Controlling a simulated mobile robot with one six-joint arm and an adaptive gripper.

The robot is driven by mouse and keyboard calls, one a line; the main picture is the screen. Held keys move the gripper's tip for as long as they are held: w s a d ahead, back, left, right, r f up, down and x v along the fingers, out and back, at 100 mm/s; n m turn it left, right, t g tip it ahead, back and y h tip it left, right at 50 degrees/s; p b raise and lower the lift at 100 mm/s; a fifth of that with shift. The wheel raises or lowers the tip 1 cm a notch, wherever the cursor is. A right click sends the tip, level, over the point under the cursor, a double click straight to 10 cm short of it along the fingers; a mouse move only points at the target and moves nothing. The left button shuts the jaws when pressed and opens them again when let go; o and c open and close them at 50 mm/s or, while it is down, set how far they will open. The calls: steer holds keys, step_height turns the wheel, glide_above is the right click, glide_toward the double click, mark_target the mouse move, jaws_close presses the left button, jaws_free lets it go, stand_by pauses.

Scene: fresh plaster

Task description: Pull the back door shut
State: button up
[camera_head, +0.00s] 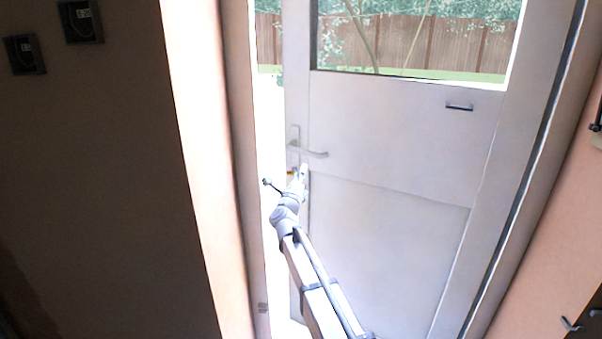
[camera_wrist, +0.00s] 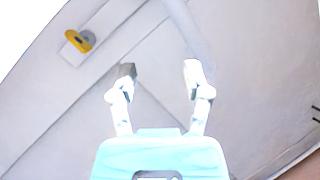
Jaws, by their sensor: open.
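The back door (camera_head: 390,135) is pale grey-white with a window in its upper half. It stands ajar, with a bright gap between its left edge and the left frame post. Its lever handle (camera_head: 312,152) is on the left side of the door. My gripper (camera_head: 302,170) is just below the handle in the head view. In the wrist view my gripper (camera_wrist: 160,70) is open, with nothing seen between its fingers. A pale bar, perhaps the lever, runs down from the top near the right finger; contact cannot be told. A yellow lock cylinder (camera_wrist: 78,40) shows at upper left.
The left door post (camera_head: 235,170) and dark wall stand left of the gap. A small dark bar (camera_head: 459,107) is on the door under the window. A wooden fence (camera_head: 410,45) shows outside. Dark boxes (camera_head: 80,22) hang on the left wall.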

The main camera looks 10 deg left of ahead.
steer(key=d+b+v, duration=0.1)
steer(key=b+v, duration=0.2)
steer(key=v, duration=0.7)
steer(key=shift+s+a, duration=0.2)
steer(key=shift+s, duration=0.3)
stand_by(0.8)
steer(key=shift+r, duration=0.1)
stand_by(0.4)
steer(key=n+g+y+p, duration=0.2)
steer(key=n+y+p, duration=0.2)
steer(key=n+p, duration=0.45)
glide_toward(307, 153)
steer(key=f+v, duration=0.1)
steer(key=v, duration=0.2)
steer(key=shift+w+a+r, duration=0.1)
steer(key=shift+a+r, duration=0.05)
steer(key=shift+a, duration=0.1)
steer(key=shift+w, duration=0.1)
steer(key=p+x, duration=0.1)
steer(key=x, duration=0.6)
steer(key=p+x, duration=0.2)
steer(key=x, duration=0.4)
steer(key=shift+w+d+r, duration=0.15)
steer(key=shift+w+d, duration=0.05)
steer(key=shift+w, duration=0.15)
